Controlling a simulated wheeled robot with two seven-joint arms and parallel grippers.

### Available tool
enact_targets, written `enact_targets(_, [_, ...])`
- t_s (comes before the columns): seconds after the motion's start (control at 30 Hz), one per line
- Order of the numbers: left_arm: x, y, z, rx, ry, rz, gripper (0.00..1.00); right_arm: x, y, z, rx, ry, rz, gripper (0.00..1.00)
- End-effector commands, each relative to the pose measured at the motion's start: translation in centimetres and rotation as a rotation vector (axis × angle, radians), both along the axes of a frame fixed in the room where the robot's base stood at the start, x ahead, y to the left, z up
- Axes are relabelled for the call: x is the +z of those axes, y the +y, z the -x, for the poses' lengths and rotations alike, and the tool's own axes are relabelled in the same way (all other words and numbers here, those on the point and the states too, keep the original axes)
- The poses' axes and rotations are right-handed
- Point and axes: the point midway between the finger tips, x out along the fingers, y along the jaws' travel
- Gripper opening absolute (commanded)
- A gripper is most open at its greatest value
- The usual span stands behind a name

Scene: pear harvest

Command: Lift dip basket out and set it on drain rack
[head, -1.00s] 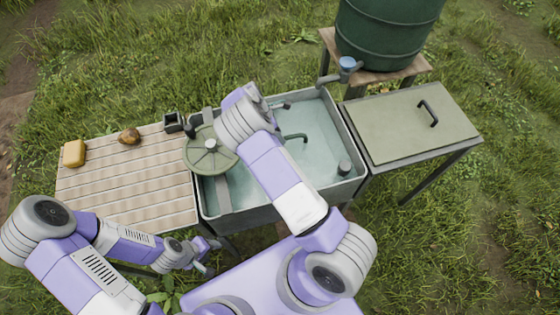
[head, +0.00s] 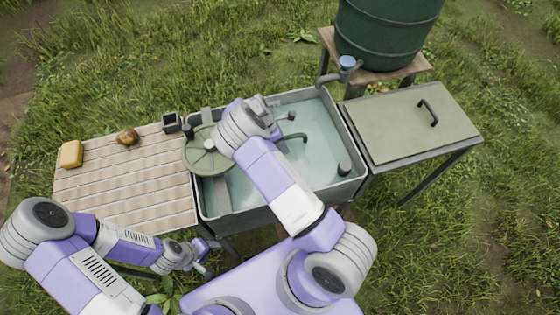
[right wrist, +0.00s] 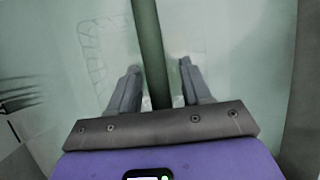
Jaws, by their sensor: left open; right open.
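The sink basin (head: 354,184) holds cloudy greenish water. A green hooked handle (head: 296,136) rises from the water. The basket itself shows only as faint pale mesh (right wrist: 92,52) under the water in the right wrist view. My right gripper (head: 287,118) is open above the basin, near the handle. In the right wrist view the green bar (right wrist: 150,50) runs between its two open fingers (right wrist: 160,80), apart from both. The slatted wooden drain rack (head: 125,188) is left of the basin. My left gripper (head: 207,260) is open and empty, low in front of the basin.
A yellow block (head: 71,154) and a brown pear-like fruit (head: 127,137) lie at the rack's back edge, beside a small dark cup (head: 172,122). The rack's middle is clear.

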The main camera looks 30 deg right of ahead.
Motion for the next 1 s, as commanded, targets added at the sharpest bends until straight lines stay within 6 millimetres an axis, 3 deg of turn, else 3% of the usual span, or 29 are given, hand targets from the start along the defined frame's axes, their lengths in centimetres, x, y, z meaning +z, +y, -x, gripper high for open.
enact_targets(0.37, [-0.09, 0.00, 0.00, 0.000, 0.000, 0.000, 0.53, -0.18, -0.02, -0.03, 0.000, -0.001, 0.000, 0.48])
enact_targets(0.7, [-0.09, 0.00, 0.00, 0.000, 0.000, 0.000, 0.53, -0.17, -0.01, -0.04, 0.000, -0.001, 0.000, 0.00])
enact_targets(1.0, [-0.09, 0.00, 0.00, 0.000, 0.000, 0.000, 0.53, -0.18, -0.01, -0.06, 0.001, -0.002, 0.000, 0.00])
